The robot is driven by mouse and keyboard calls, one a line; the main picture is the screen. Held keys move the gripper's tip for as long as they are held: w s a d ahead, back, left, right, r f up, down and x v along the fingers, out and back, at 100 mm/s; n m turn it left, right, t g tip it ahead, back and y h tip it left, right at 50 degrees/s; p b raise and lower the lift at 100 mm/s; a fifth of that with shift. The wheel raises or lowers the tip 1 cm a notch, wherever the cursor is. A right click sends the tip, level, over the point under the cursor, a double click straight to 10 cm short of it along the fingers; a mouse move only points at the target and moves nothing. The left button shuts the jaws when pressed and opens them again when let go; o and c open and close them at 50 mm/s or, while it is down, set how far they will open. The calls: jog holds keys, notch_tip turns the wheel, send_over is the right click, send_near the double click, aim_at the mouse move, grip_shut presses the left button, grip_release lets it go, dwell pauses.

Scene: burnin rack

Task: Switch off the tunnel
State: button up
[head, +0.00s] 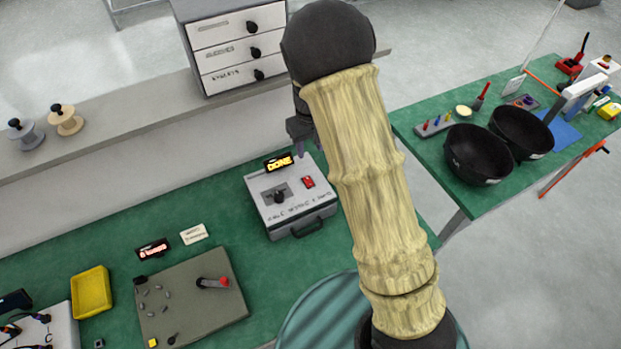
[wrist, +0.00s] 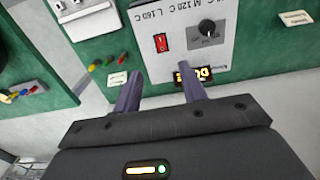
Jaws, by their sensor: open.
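The tunnel is a light grey box (head: 290,200) with a front handle, on the green bench in the head view. Its top has a red rocker switch (head: 308,182), a black knob (head: 279,196) and a lit display (head: 279,163) reading "DONE". In the wrist view the panel appears upside down, with the red switch (wrist: 161,42) and knob (wrist: 207,27). My gripper (wrist: 160,70) is open and empty. Its fingertips appear below the switch in that view, with the right finger partly over the display. In the head view my gripper (head: 301,143) is above the box's back edge, partly hidden by my arm.
A grey board (head: 190,300) with a red-tipped lever and a yellow tray (head: 91,292) are on the bench at left. A drawer cabinet (head: 235,45) stands on the shelf behind. Black bowls (head: 478,155) and tools sit on the right table.

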aim_at(310, 185)
notch_tip(310, 185, down, 15)
jog(key=p, duration=0.3)
jog(key=shift+f+p, duration=0.15)
jog(key=shift+p, duration=0.15)
